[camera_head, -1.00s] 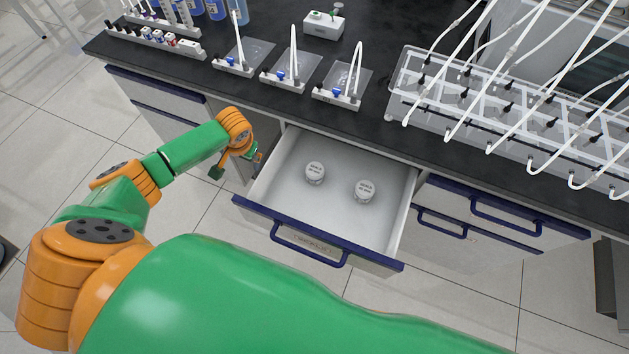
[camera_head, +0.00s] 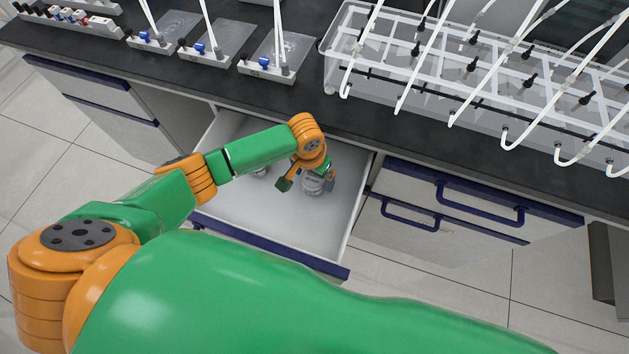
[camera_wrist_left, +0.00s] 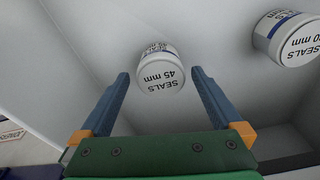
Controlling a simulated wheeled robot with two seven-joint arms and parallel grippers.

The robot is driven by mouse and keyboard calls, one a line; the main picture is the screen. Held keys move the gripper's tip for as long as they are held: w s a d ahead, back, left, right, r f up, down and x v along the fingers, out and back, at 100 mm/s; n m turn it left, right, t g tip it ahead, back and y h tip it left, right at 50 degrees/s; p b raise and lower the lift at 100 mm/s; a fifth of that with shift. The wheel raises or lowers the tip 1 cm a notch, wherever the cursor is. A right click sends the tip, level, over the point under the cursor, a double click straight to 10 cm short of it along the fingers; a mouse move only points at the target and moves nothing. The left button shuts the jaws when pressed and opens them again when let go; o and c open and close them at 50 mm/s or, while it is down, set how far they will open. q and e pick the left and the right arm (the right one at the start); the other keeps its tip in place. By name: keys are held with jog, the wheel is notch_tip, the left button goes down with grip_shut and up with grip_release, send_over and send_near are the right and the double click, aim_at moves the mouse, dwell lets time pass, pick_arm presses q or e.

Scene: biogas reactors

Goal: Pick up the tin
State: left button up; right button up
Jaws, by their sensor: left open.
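A white tin marked "SEALS 45 mm" (camera_wrist_left: 160,68) stands in the open drawer (camera_head: 232,207). In the head view this tin (camera_head: 313,187) is the right one of two and is partly covered by my left gripper (camera_head: 307,184). In the left wrist view the left gripper (camera_wrist_left: 160,76) is open, its two blue fingers pointing at the tin, which shows between and just beyond the fingertips. I see no contact. A second white seals tin (camera_wrist_left: 288,40) stands to the right there; in the head view it (camera_head: 260,170) is mostly hidden behind my arm. My right gripper is not in view.
The drawer walls surround the tins. The black countertop (camera_head: 300,108) overhangs the back of the drawer, with a clear rack of tubes (camera_head: 440,85) on it. Closed drawers with blue handles (camera_head: 480,205) are to the right. The drawer floor around the tins is bare.

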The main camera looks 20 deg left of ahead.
pick_arm(q)
jog(key=shift+s+a+r, duration=0.1)
jog(key=shift+s+a, duration=0.05)
jog(key=c, duration=1.4)
